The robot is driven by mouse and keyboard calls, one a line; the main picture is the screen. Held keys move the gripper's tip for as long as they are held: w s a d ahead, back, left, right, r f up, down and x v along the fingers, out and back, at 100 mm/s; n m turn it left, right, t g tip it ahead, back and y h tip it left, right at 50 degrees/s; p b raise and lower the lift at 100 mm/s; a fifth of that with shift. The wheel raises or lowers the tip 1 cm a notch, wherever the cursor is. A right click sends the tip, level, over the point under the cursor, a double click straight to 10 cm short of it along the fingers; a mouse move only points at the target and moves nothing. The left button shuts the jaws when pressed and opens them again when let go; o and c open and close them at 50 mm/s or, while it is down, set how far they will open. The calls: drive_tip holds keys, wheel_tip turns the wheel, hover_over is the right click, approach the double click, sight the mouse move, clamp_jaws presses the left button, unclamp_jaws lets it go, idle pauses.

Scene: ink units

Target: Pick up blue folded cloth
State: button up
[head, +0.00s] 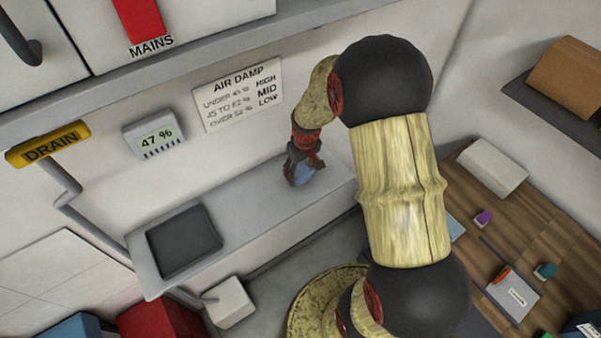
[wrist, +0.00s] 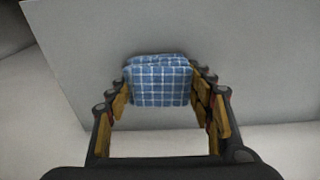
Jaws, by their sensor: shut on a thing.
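The blue folded cloth (wrist: 160,84) has a white check pattern and shows between my gripper's fingers in the wrist view. My gripper (wrist: 160,98) is shut on it, with one finger at each side edge. In the head view the cloth (head: 299,174) is a small blue patch below my gripper (head: 301,163), over the right part of the grey counter (head: 250,207). I cannot tell whether the cloth touches the counter or is just above it.
A dark square tray (head: 183,243) lies on the counter's left part. A humidity meter (head: 154,135) and a sign (head: 238,95) are on the wall behind. A wooden table (head: 535,220) with small items stands at the right. The counter's middle is clear.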

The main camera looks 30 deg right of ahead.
sight(300, 168)
drive_tip(key=shift+r, duration=0.5)
wheel_tip(300, 168, up, 2)
drive_tip(key=shift+r+b, duration=0.15)
drive_tip(key=shift+b, duration=0.2)
drive_tip(key=s+a+r+b, duration=0.1)
drive_tip(key=s+a+r, duration=0.2)
drive_tip(key=s+r, duration=0.6)
drive_tip(key=shift+s+a+r, duration=0.35)
drive_tip(key=shift+s+r, duration=0.05)
drive_tip(key=shift+s, duration=1.9)
